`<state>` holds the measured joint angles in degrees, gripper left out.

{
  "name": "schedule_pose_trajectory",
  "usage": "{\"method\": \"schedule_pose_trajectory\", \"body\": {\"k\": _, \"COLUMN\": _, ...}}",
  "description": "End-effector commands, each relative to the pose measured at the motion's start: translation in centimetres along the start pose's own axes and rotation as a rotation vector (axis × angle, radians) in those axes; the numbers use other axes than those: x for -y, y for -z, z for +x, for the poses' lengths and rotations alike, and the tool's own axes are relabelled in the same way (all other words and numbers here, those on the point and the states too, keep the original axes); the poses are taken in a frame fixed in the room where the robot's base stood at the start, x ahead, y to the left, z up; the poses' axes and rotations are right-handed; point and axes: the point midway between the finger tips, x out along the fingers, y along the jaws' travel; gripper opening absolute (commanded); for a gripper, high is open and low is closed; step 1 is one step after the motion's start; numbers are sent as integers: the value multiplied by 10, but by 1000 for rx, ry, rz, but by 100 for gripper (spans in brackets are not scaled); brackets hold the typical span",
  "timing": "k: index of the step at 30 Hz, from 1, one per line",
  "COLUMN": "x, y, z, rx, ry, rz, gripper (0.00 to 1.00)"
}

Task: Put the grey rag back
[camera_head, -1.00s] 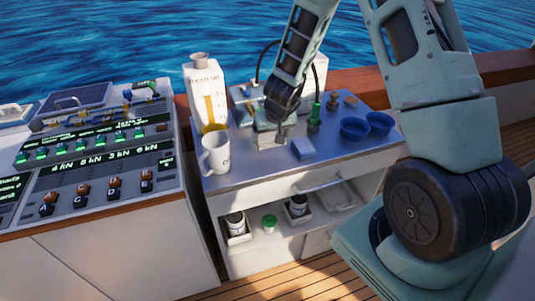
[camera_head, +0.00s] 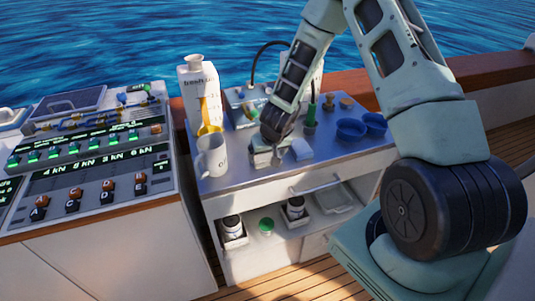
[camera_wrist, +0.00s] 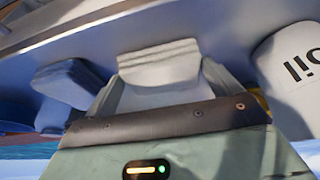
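The grey rag, a pale folded cloth (camera_wrist: 160,65), sits between my fingers in the wrist view. Both fingers appear to touch its sides. In the head view my gripper (camera_head: 267,153) is low over the front part of the worktop (camera_head: 240,177), just right of the white mug (camera_head: 211,157). The rag is mostly hidden there by the gripper. I cannot tell whether it touches the worktop. A second folded cloth, light blue-grey (camera_head: 302,149), lies just right of the gripper; it also shows at left in the wrist view (camera_wrist: 72,82).
A fresh oil jug (camera_head: 197,90) and a yellow funnel (camera_head: 208,117) stand behind the mug. Two blue bowls (camera_head: 351,129) are at the right. A shelf below holds jars (camera_head: 231,226) and a green-lidded pot (camera_head: 266,226). A control console (camera_head: 85,160) is at the left.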

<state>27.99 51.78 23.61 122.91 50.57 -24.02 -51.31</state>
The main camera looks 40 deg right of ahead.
Motion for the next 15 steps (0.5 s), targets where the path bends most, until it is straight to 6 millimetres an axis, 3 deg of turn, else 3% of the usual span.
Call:
{"method": "schedule_pose_trajectory", "body": {"k": 10, "x": 0, "y": 2, "z": -5, "rx": 0, "ry": 0, "rz": 1, "gripper": 100}}
{"method": "schedule_pose_trajectory", "body": {"k": 15, "x": 0, "y": 2, "z": -24, "rx": -3, "ry": 0, "rz": -2, "gripper": 100}}
